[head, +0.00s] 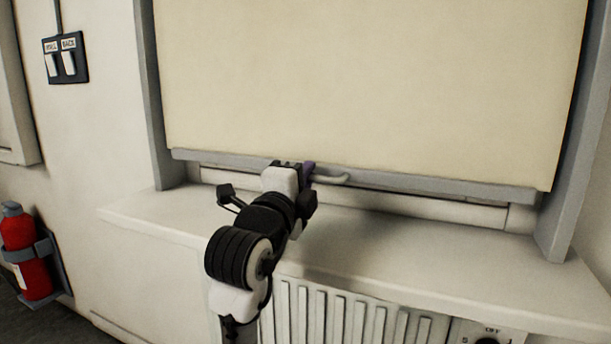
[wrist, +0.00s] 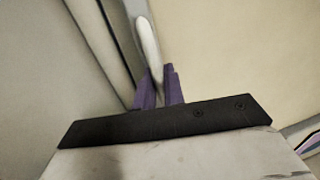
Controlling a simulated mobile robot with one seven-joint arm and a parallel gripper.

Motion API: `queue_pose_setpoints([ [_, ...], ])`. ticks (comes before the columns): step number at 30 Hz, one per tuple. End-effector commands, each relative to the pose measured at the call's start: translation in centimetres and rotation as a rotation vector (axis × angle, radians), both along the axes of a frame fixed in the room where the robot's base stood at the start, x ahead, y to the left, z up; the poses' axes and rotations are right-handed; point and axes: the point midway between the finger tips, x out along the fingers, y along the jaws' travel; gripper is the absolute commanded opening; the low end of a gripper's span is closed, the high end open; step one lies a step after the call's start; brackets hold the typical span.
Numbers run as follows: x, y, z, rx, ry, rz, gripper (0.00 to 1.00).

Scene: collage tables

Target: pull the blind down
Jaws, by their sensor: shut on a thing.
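The cream blind (head: 370,85) hangs in a grey window frame and covers nearly all of the opening. Its grey bottom bar (head: 440,186) hangs a little above the sill, with a narrow strip of the lower frame showing beneath. A pale handle (head: 331,179) sticks out from the middle of the bar. My gripper (head: 308,172) is at the bar, shut on the handle. In the wrist view the purple fingers (wrist: 158,88) close around the lower part of the handle (wrist: 148,45), and the blind (wrist: 235,50) fills the right side.
The white sill (head: 400,240) under the window is clear. A ribbed radiator (head: 350,315) with a dial stands below it. A red extinguisher (head: 25,255) hangs in a bracket at the lower left. A switch panel (head: 65,58) is on the left wall.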

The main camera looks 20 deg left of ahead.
Motion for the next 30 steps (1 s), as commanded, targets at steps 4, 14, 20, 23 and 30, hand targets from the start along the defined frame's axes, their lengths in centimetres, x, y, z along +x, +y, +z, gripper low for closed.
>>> queue_pose_setpoints([
  [4, 0.0, 0.0, -0.6, -0.001, 0.015, -0.001, 0.00],
  [14, 0.0, 0.0, -0.6, -0.001, 0.012, -0.001, 0.27],
  [20, -0.1, 0.0, -0.5, -0.001, 0.010, -0.001, 0.27],
  [23, -0.8, 0.1, -0.6, -0.002, 0.009, 0.000, 0.27],
  [30, -5.5, 0.3, -1.5, 0.000, 0.008, 0.003, 0.27],
])
